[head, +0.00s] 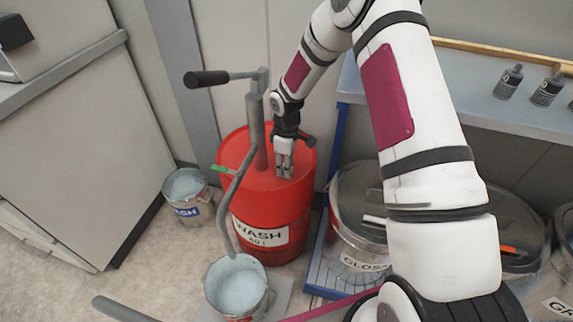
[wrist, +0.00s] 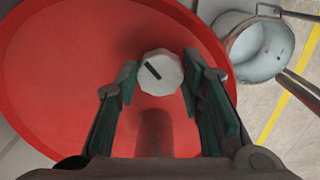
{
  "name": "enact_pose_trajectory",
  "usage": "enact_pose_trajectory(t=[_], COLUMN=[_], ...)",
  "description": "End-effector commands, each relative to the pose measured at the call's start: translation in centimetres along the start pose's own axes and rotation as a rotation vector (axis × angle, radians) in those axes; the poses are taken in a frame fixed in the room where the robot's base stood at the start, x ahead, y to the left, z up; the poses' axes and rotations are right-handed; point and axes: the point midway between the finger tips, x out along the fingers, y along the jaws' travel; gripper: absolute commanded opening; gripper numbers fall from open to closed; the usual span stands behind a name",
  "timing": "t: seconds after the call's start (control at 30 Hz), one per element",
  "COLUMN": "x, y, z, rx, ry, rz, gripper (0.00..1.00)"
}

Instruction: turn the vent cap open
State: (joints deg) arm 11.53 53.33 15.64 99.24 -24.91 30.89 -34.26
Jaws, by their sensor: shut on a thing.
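The vent cap (wrist: 160,72) is a small pale, many-sided knob with a dark bar mark, on the red top of the drum. The red drum (head: 262,225), labelled WASH, stands upright on the floor; its top fills much of the wrist view (wrist: 55,80). My gripper (head: 284,174) points down at the right part of the drum top. In the wrist view my gripper (wrist: 160,80) has one finger on each side of the cap and is shut on it. The cap's dark bar slants down to the right. In the head view the fingers hide the cap.
A grey pump (head: 255,130) with a dark-handled crank (head: 207,78) rises from the drum, left of my gripper. A bucket (head: 238,290) stands in front, another (head: 187,195) at left. Lidded GLOSS can (head: 350,250) and a shelf with bottles (head: 508,82) are at right.

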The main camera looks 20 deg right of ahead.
Motion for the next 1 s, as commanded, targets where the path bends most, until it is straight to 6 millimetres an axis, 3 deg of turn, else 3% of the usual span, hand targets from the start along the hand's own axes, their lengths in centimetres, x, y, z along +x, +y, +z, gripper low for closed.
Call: enact_pose_trajectory(t=[0.6, 1.0], x=[-0.03, 0.01], y=[0.16, 0.22], z=[-0.07, -0.12], rx=[-0.578, -0.855], ry=[0.001, 0.001], rz=[0.000, 0.000], gripper=[0.08, 0.08])
